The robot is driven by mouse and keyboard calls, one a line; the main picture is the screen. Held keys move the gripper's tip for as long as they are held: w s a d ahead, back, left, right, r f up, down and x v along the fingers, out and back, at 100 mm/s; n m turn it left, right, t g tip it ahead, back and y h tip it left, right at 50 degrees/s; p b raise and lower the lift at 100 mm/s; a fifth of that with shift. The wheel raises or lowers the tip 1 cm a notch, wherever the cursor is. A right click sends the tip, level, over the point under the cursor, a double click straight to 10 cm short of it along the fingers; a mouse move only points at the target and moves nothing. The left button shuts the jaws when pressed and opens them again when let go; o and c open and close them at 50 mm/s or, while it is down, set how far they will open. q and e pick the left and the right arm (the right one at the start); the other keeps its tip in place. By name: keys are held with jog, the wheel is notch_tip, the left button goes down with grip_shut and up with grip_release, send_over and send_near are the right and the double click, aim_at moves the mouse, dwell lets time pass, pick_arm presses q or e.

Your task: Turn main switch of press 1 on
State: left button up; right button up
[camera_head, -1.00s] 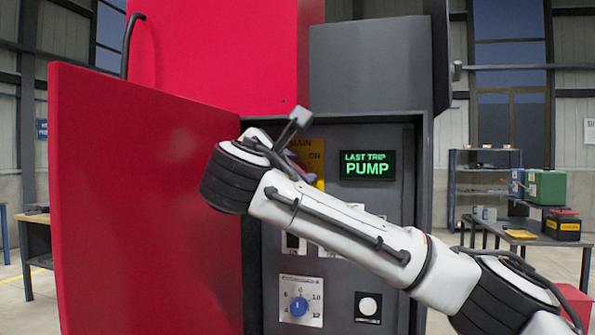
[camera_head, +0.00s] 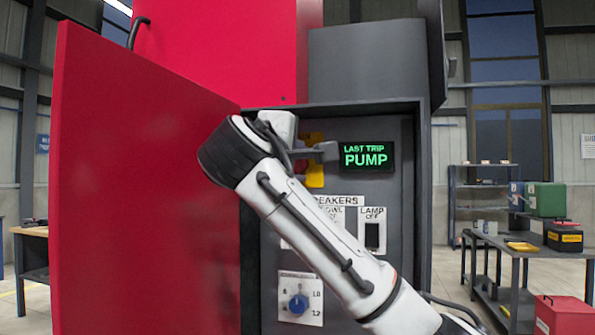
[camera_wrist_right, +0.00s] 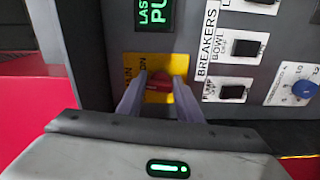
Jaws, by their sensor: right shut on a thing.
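The main switch is a red handle (camera_wrist_right: 158,84) on a yellow plate (camera_wrist_right: 177,65) in the wrist view. The word ON shows beside it on the plate. My right gripper (camera_wrist_right: 160,92) is shut on the red handle, with one finger on each side of it. In the head view my right arm covers most of the switch. Only part of the yellow plate (camera_head: 315,175) shows there, behind my right gripper. My left gripper is in neither view.
The red cabinet door (camera_head: 140,190) stands open at the left. A display (camera_head: 367,157) reads LAST TRIP PUMP. Below are breakers, with a lamp breaker (camera_head: 372,234) reading OFF, and a blue knob (camera_head: 298,304). A table with boxes stands at the right.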

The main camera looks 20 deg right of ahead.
jog(key=m, duration=0.2)
jog(key=m+b, duration=0.1)
jog(key=shift+a+f+m, duration=0.1)
jog(key=shift+f+m, duration=0.2)
jog(key=shift+m, duration=0.1)
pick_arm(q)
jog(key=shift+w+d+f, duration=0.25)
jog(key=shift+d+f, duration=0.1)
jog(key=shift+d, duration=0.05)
pick_arm(e)
jog(key=shift+w+m, duration=0.1)
jog(key=shift+m, duration=1.8)
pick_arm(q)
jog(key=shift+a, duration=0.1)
pick_arm(e)
jog(key=o, duration=1)
jog(key=shift+o, duration=0.2)
pick_arm(q)
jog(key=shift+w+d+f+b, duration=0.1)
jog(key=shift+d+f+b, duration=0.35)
jog(key=shift+b, duration=0.8)
pick_arm(e)
jog(key=v, duration=1)
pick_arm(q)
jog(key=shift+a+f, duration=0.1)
pick_arm(e)
jog(key=shift+a, duration=0.15)
